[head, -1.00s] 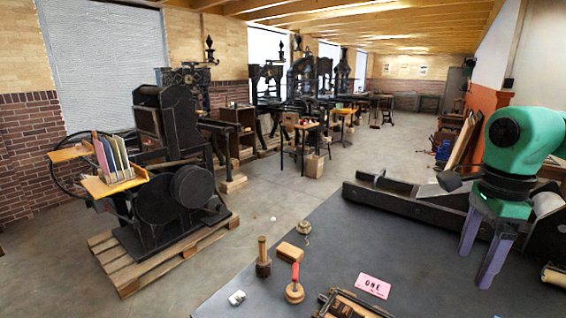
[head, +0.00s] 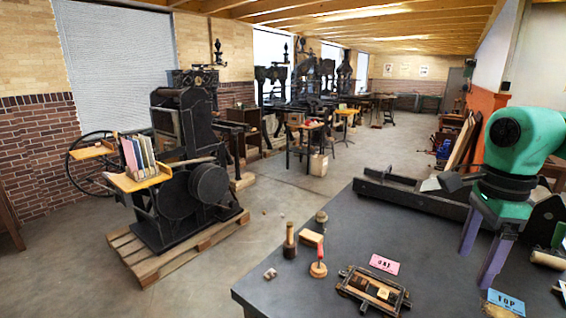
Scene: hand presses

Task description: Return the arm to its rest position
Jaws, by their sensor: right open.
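My right arm, green, comes in at the right of the head view. Its gripper (head: 475,269) hangs down with two purple fingers apart, open and with nothing between them. It shows in front of the dark bench top (head: 420,232), to the right of the pink card (head: 384,264). I cannot tell how high above the bench the fingertips are. My left arm and gripper are out of view.
A long black metal bed (head: 415,193) lies along the bench's back. A black press (head: 190,170) stands left.

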